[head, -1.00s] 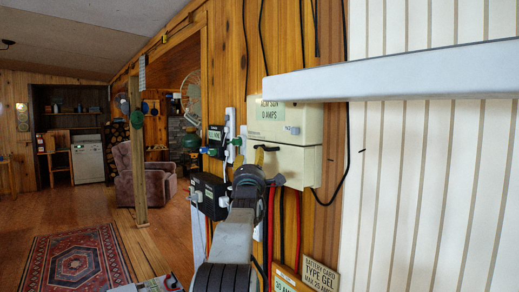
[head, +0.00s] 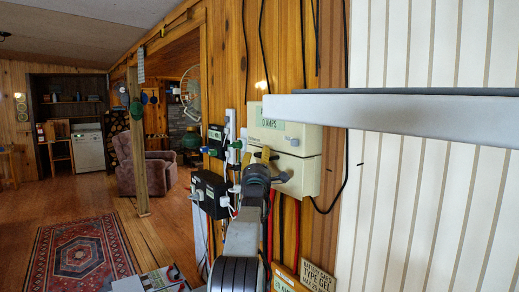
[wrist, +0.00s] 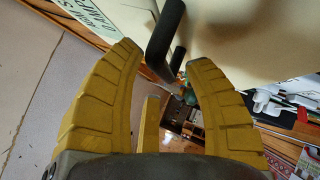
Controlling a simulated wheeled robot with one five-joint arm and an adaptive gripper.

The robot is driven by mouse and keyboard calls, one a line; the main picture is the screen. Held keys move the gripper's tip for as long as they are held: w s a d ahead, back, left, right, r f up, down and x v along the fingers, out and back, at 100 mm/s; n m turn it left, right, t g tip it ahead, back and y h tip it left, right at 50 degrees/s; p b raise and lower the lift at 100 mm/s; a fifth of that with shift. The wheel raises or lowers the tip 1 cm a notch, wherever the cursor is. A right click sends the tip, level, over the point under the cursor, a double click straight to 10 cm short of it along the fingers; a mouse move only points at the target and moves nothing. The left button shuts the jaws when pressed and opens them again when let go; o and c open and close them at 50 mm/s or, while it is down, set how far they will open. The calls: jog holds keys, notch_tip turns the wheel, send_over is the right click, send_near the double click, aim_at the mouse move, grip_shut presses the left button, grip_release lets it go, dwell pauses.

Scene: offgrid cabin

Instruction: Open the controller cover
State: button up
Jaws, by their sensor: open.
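The controller is a cream box (head: 307,139) on the wood wall, with a green label on its upper part. Its lower front, apparently the cover (head: 304,178), looks closed, lying flush below a seam. My gripper (head: 266,156) is at the left front of this lower part and hides some of it. In the wrist view, my gripper's yellow fingers (wrist: 166,72) are spread. A dark bar handle (wrist: 164,42) runs in between the fingertips, with clear gaps on both sides. The box's cream face (wrist: 255,35) fills the upper right there.
Black devices with plugs and cables (head: 210,192) are on the wall left of my arm. A cable (head: 335,195) hangs right of the box. A sign (head: 318,277) stands below. A pale striped wall (head: 430,200) is at right. Open floor with a rug (head: 75,260) lies left.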

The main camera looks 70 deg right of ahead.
jog(key=shift+w+d+r+p, duration=0.15)
jog(key=shift+d+r+p, duration=0.1)
jog(key=shift+d+p, duration=0.25)
grip_shut()
dwell(0.5)
